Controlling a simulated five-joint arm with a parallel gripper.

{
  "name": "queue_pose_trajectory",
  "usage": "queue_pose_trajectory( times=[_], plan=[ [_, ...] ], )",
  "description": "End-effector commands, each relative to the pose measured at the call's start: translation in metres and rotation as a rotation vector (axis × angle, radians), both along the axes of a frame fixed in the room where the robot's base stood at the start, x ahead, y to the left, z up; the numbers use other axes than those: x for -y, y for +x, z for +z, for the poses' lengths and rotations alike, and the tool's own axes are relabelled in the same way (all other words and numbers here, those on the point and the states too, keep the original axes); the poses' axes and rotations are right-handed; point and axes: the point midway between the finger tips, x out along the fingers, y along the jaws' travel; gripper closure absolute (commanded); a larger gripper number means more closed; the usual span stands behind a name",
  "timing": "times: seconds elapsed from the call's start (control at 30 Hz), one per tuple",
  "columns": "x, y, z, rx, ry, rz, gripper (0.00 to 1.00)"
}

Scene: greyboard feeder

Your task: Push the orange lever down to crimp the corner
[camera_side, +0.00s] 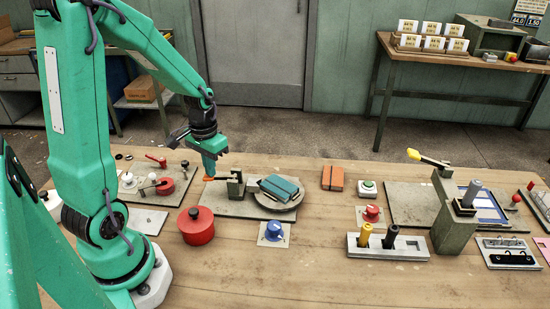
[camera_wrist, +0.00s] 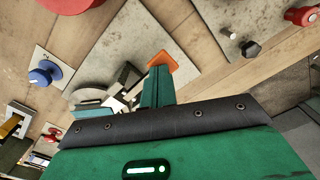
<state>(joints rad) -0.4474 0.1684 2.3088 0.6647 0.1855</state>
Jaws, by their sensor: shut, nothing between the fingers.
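The orange lever's end (camera_side: 208,178) shows low beside a small dark bracket (camera_side: 235,183), on a grey plate left of a round grey disc. A teal block (camera_side: 279,187) lies on the disc. My gripper (camera_side: 210,168) is shut, pointing down with its fingertips at the orange lever end. I cannot tell whether they touch it. In the wrist view, the orange lever end (camera_wrist: 163,61) sticks out just beyond my teal fingers (camera_wrist: 158,75), which hide part of it. The bracket and disc are partly hidden there behind the gripper.
A red round pot (camera_side: 196,226) and a blue knob (camera_side: 273,231) stand in front of the plate. A plate with red and black knobs (camera_side: 160,183) lies to the left. A press with a yellow-tipped lever (camera_side: 428,158) stands right. Bare wood lies at the front.

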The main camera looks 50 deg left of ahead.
Motion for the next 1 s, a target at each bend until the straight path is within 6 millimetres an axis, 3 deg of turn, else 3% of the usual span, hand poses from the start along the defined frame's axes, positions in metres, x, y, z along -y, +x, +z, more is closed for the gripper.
queue_pose_trajectory(
  times=[0.6, 1.0],
  plan=[
    [0.000, 0.000, -0.006, 0.000, 0.000, 0.000, 1.00],
    [0.000, 0.001, 0.016, 0.003, 0.002, 0.000, 1.00]
  ],
)
